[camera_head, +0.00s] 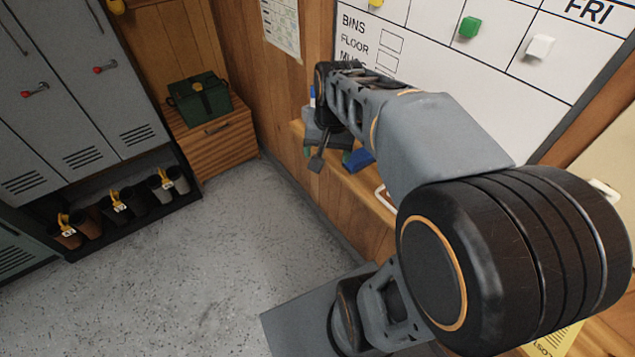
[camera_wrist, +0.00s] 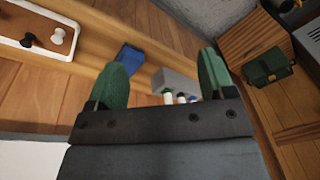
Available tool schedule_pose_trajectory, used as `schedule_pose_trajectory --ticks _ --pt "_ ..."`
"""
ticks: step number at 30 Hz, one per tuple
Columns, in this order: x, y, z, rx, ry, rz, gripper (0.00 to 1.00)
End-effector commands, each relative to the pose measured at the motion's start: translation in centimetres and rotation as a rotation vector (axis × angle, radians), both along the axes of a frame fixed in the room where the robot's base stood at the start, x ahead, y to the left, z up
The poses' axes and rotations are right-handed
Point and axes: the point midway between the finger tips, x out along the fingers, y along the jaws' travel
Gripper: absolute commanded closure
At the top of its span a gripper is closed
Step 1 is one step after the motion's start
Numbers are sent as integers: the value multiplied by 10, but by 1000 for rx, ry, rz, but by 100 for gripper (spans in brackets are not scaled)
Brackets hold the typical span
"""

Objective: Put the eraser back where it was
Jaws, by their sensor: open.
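A blue block (camera_head: 360,160), which looks like the eraser, lies on the wooden ledge below the whiteboard. It also shows in the wrist view (camera_wrist: 130,56), on the ledge just beyond the left finger. My gripper (camera_head: 331,160) is over the ledge, beside the block. In the wrist view my gripper (camera_wrist: 162,76) has its two green-padded fingers wide apart, with nothing held between them. Whether the left finger touches the block I cannot tell. My arm hides part of the ledge and board in the head view.
A grey holder (camera_wrist: 176,79) with several capped markers stands on the ledge beyond the fingers. A white-rimmed tray (camera_wrist: 82,44) holds a black and a white knob. The whiteboard (camera_head: 425,55) carries magnets. A green box (camera_head: 200,99) sits on a wooden cabinet; the floor is clear.

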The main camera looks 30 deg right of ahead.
Motion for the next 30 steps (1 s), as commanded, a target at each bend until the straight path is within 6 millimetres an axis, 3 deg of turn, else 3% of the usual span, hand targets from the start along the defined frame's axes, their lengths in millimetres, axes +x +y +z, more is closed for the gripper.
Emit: schedule_pose_trajectory --ticks 3,9,30 --pt "-30 35 -9 -57 -71 240 24" --pt "-60 61 -24 -120 -144 487 24" --pt "-67 65 -29 -135 -161 547 24"
